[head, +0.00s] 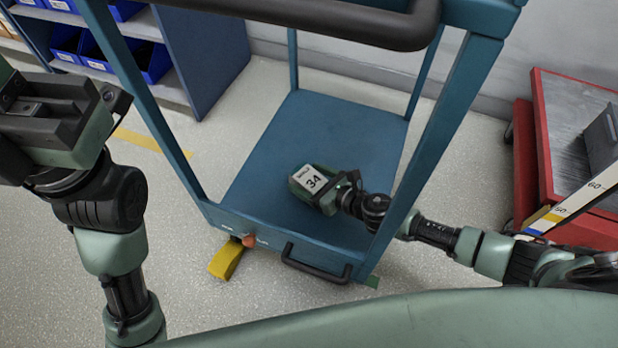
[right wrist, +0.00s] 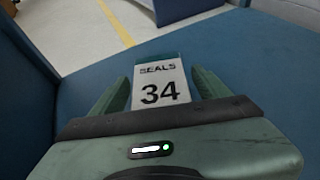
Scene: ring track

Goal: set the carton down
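The carton (head: 312,179) is a small box with a white label reading 34. In the right wrist view the label (right wrist: 160,84) reads SEALS 34.
The trolley's blue posts (head: 455,110) and black handle (head: 340,22) frame the deck. The deck around the carton is bare. A yellow pedal (head: 226,259) sticks out at the front. Shelves with blue bins (head: 150,62) stand back left, a red cart (head: 545,150) at right.

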